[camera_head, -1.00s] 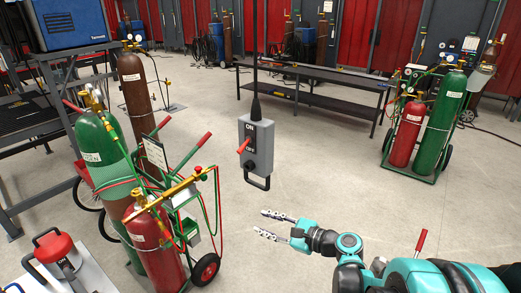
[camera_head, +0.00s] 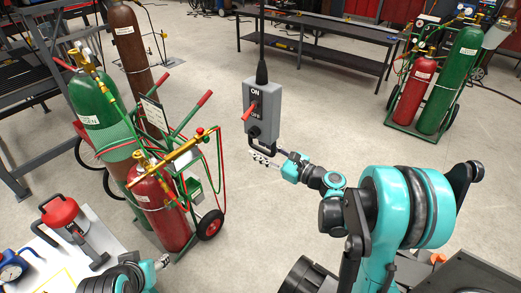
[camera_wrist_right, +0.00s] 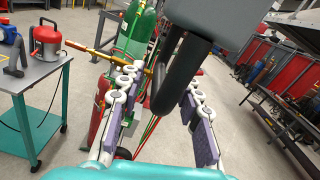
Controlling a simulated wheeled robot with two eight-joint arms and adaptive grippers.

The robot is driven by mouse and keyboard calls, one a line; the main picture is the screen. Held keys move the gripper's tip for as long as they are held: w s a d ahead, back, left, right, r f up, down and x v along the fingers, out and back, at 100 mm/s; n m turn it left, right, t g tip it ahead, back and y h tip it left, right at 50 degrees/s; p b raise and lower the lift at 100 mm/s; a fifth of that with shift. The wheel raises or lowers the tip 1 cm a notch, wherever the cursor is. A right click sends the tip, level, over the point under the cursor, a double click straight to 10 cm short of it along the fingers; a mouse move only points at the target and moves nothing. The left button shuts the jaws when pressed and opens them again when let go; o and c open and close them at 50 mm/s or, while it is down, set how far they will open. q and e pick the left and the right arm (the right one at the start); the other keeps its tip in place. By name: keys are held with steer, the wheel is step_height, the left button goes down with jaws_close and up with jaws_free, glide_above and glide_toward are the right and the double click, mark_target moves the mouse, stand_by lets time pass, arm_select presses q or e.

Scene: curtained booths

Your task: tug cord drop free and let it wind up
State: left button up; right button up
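The cord drop (camera_head: 262,98) is a grey box with ON and OFF marks and a red toggle, hanging on a black cord (camera_head: 262,40). A black loop handle (camera_head: 277,140) is at its bottom. My right gripper (camera_head: 262,157) is at the handle. In the right wrist view, the gripper (camera_wrist_right: 163,105) is open, with the handle (camera_wrist_right: 182,75) between its spread fingers, and the box's underside (camera_wrist_right: 225,22) fills the top. I cannot tell whether a finger touches the handle. My left gripper (camera_head: 162,262) is partly seen at bottom left; its opening is unclear.
A cart with green and red cylinders (camera_head: 160,205) stands left of the cord drop, its hoses and handles close by. A white table (camera_head: 65,265) with a red-topped device (camera_head: 75,230) is at lower left. A black bench (camera_head: 320,35) stands behind. Floor to the right is open.

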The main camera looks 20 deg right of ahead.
steer(key=shift+a+r, duration=0.1)
steer(key=shift+w, duration=0.1)
steer(key=shift+c, duration=0.2)
jaws_close()
step_height(320, 180, down, 10)
steer(key=b, duration=0.9)
steer(key=shift+f, duration=0.2)
